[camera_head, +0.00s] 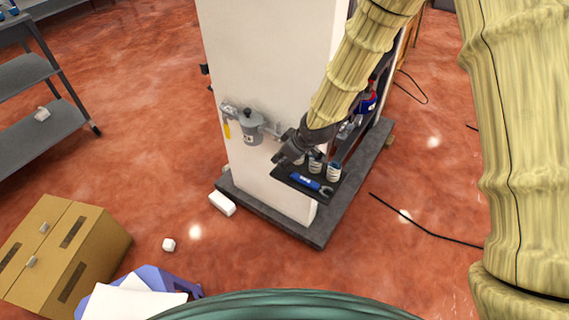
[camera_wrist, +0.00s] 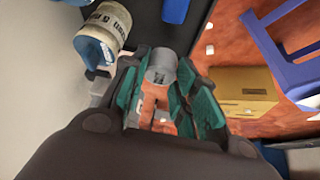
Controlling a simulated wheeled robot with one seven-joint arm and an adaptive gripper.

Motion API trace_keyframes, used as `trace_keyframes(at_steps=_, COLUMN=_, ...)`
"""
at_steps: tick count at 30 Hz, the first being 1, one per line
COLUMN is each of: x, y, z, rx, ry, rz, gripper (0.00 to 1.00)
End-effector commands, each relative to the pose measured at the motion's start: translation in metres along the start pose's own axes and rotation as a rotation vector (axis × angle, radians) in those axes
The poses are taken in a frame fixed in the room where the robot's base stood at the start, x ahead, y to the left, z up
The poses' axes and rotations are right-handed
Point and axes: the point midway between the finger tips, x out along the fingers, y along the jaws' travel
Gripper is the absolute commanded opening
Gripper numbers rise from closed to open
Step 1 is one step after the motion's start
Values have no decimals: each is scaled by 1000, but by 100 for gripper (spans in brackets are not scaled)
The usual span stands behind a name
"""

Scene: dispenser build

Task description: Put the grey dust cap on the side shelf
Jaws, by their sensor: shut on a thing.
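My gripper (camera_wrist: 161,84) has its teal fingers closed on a small grey cylindrical piece, which looks like the grey dust cap (camera_wrist: 160,67). In the head view my gripper (camera_head: 285,155) is at the left edge of the small dark side shelf (camera_head: 286,176) on the pale pillar; the cap cannot be made out there. The shelf also shows in the wrist view (camera_wrist: 150,30), beyond and beside the fingers. Whether the cap touches the shelf cannot be told.
Several pale cans (camera_head: 334,172) and a blue-handled wrench (camera_head: 307,182) stand or lie on the shelf. A grey dispenser (camera_head: 250,127) is fixed to the pillar (camera_head: 265,60), left of my gripper. A cardboard box (camera_head: 90,250) is on the floor.

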Motion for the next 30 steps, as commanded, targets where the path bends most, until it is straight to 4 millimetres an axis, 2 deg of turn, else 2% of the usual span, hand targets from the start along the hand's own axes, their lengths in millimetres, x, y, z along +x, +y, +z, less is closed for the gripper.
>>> trace_keyframes(at_steps=6, x=23, y=-1, z=13, rx=-1, ry=-2, rz=-1, gripper=19)
trace_keyframes(at_steps=18, x=27, y=-1, z=15, rx=0, ry=-1, rz=0, gripper=19)
trace_keyframes(at_steps=19, x=26, y=-1, z=15, rx=0, ry=-1, rz=0, gripper=32)
trace_keyframes(at_steps=22, x=26, y=-1, z=15, rx=0, ry=-1, rz=0, gripper=51)
trace_keyframes(at_steps=30, x=26, y=-2, z=15, rx=0, ry=-1, rz=-1, gripper=51)
